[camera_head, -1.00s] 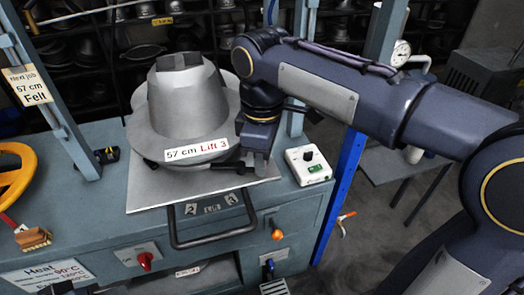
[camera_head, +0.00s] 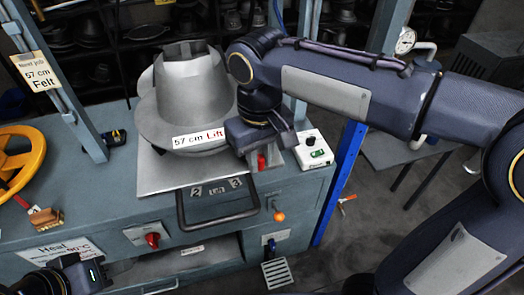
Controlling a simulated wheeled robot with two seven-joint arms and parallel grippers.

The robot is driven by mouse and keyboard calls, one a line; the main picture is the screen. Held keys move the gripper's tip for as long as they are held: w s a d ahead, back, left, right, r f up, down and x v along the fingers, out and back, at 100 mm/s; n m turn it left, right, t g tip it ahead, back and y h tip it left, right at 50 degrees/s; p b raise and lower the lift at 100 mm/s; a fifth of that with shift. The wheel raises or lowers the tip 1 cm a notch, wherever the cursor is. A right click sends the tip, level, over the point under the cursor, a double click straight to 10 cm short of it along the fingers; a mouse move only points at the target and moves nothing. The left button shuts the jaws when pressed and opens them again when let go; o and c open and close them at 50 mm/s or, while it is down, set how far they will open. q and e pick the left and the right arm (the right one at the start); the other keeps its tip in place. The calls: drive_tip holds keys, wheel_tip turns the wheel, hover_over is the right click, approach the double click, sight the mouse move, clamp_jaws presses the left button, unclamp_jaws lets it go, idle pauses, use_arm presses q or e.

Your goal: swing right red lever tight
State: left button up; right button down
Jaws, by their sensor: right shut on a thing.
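The grey metal hat form (camera_head: 195,90) stands on the press plate (camera_head: 150,182), with a "57 cm Lift" label on its brim. The right red lever (camera_head: 262,162) shows as a short red piece at the plate's right side, just under my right gripper. My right gripper (camera_head: 264,148) is shut on the lever; its fingers hide most of it. My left gripper (camera_head: 92,272) is at the lower left in front of the cabinet, partly cut off by the frame; its fingers are not clear.
A black lift handle (camera_head: 218,222) juts out at the front. A white box with a dial (camera_head: 313,150) sits close to the right of my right gripper. A blue post (camera_head: 340,180) stands at the right.

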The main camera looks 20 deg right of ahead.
drive_tip(key=shift+a+m, duration=0.1)
drive_tip(key=shift+m, duration=0.2)
drive_tip(key=c, duration=1.3)
unclamp_jaws()
wheel_tip(320, 180, up, 8)
drive_tip(key=shift+f, duration=0.1)
